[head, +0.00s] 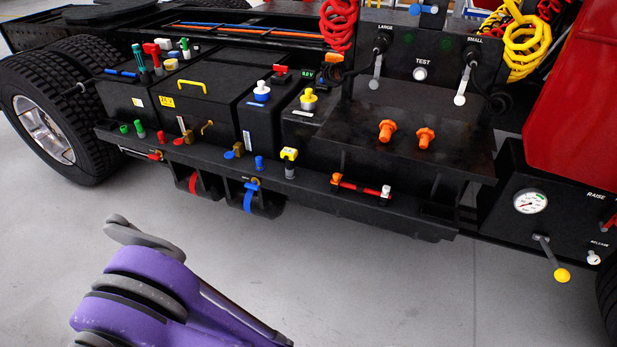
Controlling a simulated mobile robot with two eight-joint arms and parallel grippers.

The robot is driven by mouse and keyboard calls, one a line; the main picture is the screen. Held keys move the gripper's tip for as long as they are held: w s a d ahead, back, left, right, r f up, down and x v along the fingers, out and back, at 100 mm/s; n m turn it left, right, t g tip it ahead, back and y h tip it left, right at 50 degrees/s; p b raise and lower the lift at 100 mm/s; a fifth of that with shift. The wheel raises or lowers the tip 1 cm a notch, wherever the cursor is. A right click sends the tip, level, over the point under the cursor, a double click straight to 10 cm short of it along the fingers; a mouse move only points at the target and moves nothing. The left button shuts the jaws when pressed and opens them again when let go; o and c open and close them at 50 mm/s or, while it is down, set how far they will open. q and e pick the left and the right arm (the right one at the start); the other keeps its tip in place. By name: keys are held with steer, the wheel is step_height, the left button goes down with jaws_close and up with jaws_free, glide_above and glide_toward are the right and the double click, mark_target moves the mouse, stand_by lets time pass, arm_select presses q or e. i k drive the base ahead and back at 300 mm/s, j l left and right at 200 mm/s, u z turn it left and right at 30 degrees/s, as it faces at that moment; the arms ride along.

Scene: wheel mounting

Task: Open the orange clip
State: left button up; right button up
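I cannot tell for sure which part is the orange clip. Two orange knobs (387,130) stand on the flat black plate at the right. Whether any clip is open or shut is too small to see. A purple and grey link of my own arm (150,280) fills the lower left, apart from the truck. No fingertips of either gripper show.
Many coloured caps, valves and levers crowd the black shelf. A red bar handle (362,188) lies along its front edge. A gauge panel (530,201) with a yellow-knobbed lever (561,275) is at the right. A large tire (48,110) stands at the left. The grey floor (390,290) in front is clear.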

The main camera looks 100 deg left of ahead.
mark_target(337, 176)
steer(key=u, duration=3.15)
steer(key=i+l+u, duration=0.15)
steer(key=l, duration=0.15)
steer(key=i+l+u, duration=0.35)
steer(key=l, duration=0.25)
steer(key=l+u, duration=0.15)
steer(key=l, duration=0.15)
steer(key=i, duration=0.05)
